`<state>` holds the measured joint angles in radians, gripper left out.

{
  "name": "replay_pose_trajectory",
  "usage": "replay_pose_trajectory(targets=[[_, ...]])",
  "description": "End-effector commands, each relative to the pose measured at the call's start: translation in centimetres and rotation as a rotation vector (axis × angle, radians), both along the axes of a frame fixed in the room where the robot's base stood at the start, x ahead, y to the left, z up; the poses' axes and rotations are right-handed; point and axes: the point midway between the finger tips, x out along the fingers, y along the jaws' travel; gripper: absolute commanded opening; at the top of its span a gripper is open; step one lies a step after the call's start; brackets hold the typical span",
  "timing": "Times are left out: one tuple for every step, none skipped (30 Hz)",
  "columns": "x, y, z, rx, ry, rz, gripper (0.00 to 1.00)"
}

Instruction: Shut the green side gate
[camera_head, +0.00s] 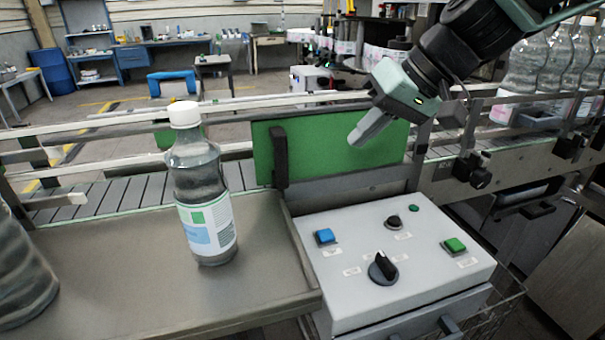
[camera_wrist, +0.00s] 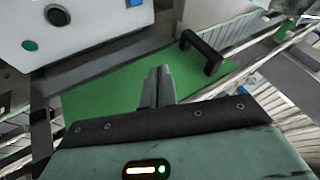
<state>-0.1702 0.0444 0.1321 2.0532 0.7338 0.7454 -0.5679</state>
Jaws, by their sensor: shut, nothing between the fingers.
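The green side gate (camera_head: 330,148) is a flat green panel standing along the near side of the conveyor, behind the control box, in the head view. A black handle (camera_head: 279,155) stands upright at its left end. My gripper (camera_head: 356,141) is in front of the panel's right half, its fingers together and empty, pointing down and left. In the wrist view the green panel (camera_wrist: 108,98) lies beyond my shut fingers (camera_wrist: 160,72), and the handle (camera_wrist: 203,52) is ahead to the right, apart from them. Whether the fingers touch the panel I cannot tell.
A grey control box (camera_head: 400,265) with buttons and knobs stands below the gate. A labelled bottle (camera_head: 203,190) stands on the metal tray (camera_head: 120,270) left of it. Another bottle (camera_head: 20,270) is at the left edge. Rails (camera_head: 80,128) run along the conveyor (camera_head: 100,198).

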Motion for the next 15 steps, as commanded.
replay_pose_trajectory(targets=[[0.4, 0.1, 0.0, 0.007, -0.004, -0.002, 0.0], [0.4, 0.2, -0.1, 0.007, -0.004, -0.001, 0.0], [0.5, 0.5, -0.4, 0.008, -0.002, 0.0, 0.0], [0.6, 0.7, -0.7, 0.007, -0.002, -0.001, 0.0], [0.6, 0.9, -1.1, 0.007, -0.001, -0.001, 0.0], [0.7, 1.3, -1.6, 0.006, 0.001, 0.0, 0.0], [0.8, 1.6, -2.1, 0.005, 0.001, 0.001, 0.0], [1.0, 2.0, -2.5, 0.005, 0.002, 0.001, 0.0], [1.1, 2.5, -3.2, 0.005, 0.003, 0.001, 0.0], [1.3, 2.8, -3.7, 0.005, 0.002, 0.001, 0.0], [1.4, 3.1, -4.2, 0.004, 0.003, 0.001, 0.0], [1.6, 3.6, -4.9, 0.005, 0.002, 0.001, 0.0], [1.8, 3.9, -5.4, 0.004, 0.002, 0.001, 0.0], [1.9, 4.3, -5.9, 0.004, 0.003, 0.001, 0.0], [2.1, 4.8, -6.6, 0.004, 0.002, 0.001, 0.0]])
